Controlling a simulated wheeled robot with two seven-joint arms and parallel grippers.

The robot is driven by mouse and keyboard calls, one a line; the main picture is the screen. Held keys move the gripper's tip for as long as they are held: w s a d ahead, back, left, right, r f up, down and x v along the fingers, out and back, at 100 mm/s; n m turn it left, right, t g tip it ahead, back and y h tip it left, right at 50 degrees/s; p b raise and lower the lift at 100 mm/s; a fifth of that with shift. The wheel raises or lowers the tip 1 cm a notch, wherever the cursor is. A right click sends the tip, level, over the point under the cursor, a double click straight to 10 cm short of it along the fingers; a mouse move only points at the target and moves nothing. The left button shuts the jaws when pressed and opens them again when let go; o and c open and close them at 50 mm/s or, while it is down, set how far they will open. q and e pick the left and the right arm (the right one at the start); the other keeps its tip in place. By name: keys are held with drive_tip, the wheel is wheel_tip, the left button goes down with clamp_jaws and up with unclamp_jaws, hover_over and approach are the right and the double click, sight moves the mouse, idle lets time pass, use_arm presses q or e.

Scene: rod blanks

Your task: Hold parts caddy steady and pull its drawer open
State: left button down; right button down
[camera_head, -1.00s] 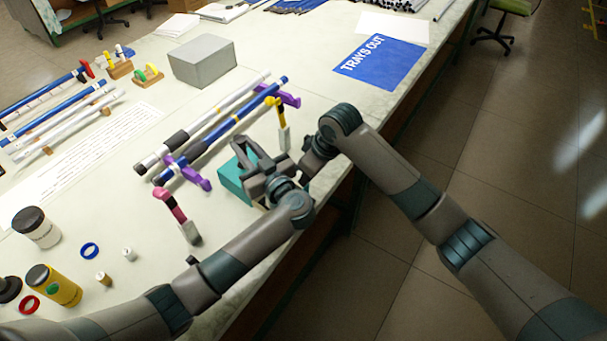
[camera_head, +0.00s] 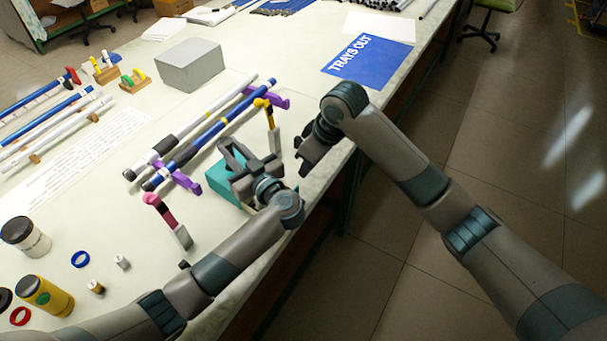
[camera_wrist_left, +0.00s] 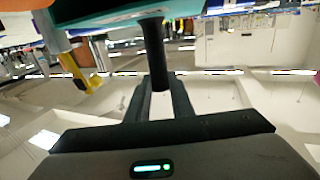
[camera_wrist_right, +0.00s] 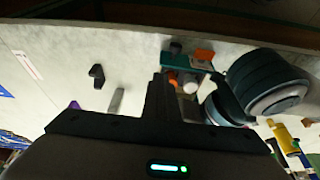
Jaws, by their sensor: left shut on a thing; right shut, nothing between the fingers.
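The teal parts caddy (camera_head: 222,186) stands near the table's front edge, largely covered by my left gripper in the head view. My left gripper (camera_head: 234,158) is shut on the caddy, whose teal underside spans the top of the left wrist view (camera_wrist_left: 125,18). My right gripper (camera_head: 303,168) is shut and empty, to the right of the caddy with a gap between them. In the right wrist view the teal caddy (camera_wrist_right: 178,61) shows beyond its closed fingers (camera_wrist_right: 160,95), with small orange and white parts beside it. I cannot tell how far the drawer is out.
A grey box (camera_head: 190,66) and a blue mat (camera_head: 368,60) are further back. Open floor lies right of the table.

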use_arm(q)
drive_tip(key=shift+s+d+f, duration=0.1)
drive_tip(key=shift+s+f, duration=0.05)
drive_tip(key=shift+f, duration=0.35)
use_arm(e)
drive_tip(key=shift+v, duration=1.7)
drive_tip(key=shift+a, duration=0.15)
use_arm(q)
drive_tip(key=c, duration=1.5)
unclamp_jaws()
drive_tip(key=shift+v, duration=0.75)
drive_tip(key=v, duration=1)
drive_tip(key=shift+s+d+r, duration=0.1)
drive_tip(key=shift+d+r, duration=0.1)
drive_tip(key=shift+r, duration=0.15)
